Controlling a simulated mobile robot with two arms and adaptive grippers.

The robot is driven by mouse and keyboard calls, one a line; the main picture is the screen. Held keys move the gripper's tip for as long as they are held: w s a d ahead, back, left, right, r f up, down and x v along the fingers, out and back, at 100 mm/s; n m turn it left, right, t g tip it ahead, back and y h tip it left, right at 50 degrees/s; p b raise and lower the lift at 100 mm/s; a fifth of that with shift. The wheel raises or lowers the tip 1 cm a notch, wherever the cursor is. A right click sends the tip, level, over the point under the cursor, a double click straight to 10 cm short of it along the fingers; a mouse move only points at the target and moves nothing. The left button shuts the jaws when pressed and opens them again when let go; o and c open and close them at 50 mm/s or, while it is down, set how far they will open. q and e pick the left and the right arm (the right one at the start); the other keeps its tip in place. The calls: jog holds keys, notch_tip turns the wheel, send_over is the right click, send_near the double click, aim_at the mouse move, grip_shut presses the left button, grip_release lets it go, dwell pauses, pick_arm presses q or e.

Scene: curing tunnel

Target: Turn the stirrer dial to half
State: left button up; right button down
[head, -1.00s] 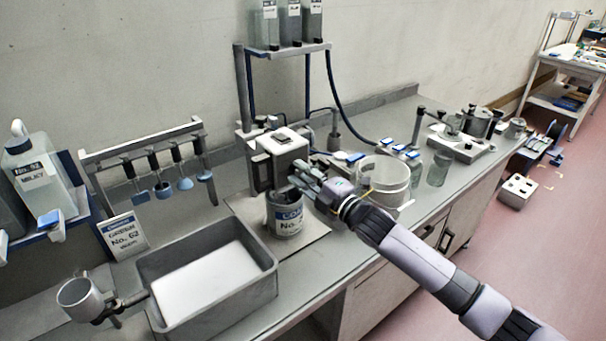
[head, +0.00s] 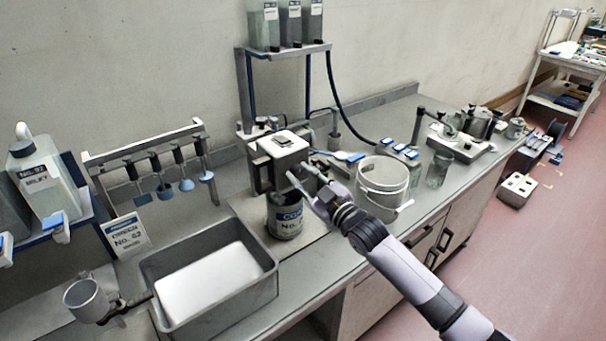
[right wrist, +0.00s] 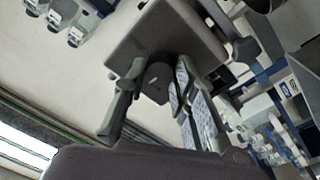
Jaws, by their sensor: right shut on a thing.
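The stirrer (head: 283,146) is a pale, boxy head on a stand at the middle of the bench. My right gripper (head: 306,178) is at the front right of the stirrer head, above the can. In the right wrist view its two fingers (right wrist: 150,100) are on either side of a dark round dial (right wrist: 156,78) on the pale housing, shut on it. The dial's marks and setting cannot be read. In the head view the dial is hidden by my gripper. My left gripper is not in view.
A white bucket (head: 383,186) and a glass jar (head: 438,168) stand right of my right gripper. A grey tray (head: 268,285) with a white bottom lies front left. A grey cup (head: 86,299) stands beside it. Small stirring paddles hang from a rack (head: 150,150).

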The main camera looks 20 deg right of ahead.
jog(key=m+p, duration=0.1)
jog(key=m, duration=0.4)
jog(key=shift+f+h, duration=0.1)
jog(key=shift+h, duration=0.2)
jog(key=shift+m, duration=0.4)
jog(key=c, duration=1.3)
grip_release()
jog(key=shift+s, duration=0.1)
jog(key=v, duration=1.2)
jog(key=shift+a, duration=0.1)
